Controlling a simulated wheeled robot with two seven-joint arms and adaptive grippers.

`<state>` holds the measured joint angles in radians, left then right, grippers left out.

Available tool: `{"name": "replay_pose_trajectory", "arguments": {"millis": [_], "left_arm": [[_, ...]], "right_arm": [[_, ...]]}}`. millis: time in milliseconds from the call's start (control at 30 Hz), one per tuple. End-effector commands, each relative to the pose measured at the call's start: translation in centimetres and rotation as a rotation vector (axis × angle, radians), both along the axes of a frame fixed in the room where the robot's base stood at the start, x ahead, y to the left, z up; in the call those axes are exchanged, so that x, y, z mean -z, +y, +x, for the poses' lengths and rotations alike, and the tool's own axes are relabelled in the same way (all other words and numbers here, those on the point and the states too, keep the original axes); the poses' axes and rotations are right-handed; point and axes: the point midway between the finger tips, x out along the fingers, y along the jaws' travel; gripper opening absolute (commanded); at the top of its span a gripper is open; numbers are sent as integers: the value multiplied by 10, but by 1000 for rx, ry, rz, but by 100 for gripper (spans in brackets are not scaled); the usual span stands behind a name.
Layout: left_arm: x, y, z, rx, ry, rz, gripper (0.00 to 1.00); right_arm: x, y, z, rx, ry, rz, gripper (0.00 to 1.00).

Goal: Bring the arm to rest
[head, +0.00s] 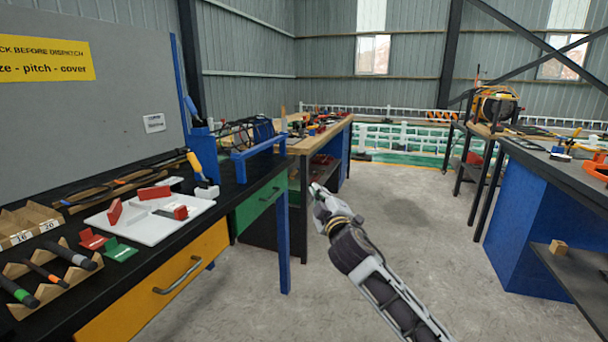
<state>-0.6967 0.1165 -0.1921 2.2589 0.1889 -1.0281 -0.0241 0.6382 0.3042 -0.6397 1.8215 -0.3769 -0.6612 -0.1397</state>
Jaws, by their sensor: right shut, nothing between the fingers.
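My right arm comes in from the bottom right. My right gripper (318,192) is shut and empty, in the air over the open floor, to the right of the left-hand workbench (140,240). It looks apart from the bench and from everything on it. My left gripper does not show.
A white tray (138,226) with red pieces lies on the left-hand bench, near a blue frame (204,150). A wooden-topped bench (300,143) stands behind. A blue-sided bench (530,205) stands on the right. The concrete floor (410,230) between them is clear.

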Motion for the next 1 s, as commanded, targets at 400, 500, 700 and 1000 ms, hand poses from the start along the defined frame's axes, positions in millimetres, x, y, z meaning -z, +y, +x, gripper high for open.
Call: {"name": "replay_pose_trajectory", "arguments": {"millis": [400,500,700,1000], "left_arm": [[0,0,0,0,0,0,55],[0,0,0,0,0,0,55],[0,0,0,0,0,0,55],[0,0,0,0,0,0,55]], "right_arm": [[79,-25,-53,-1,440,429,0],[98,-28,-66,-5,515,482,0],[134,-33,-93,-11,635,566,0],[182,-42,-131,-11,763,674,0]]}}
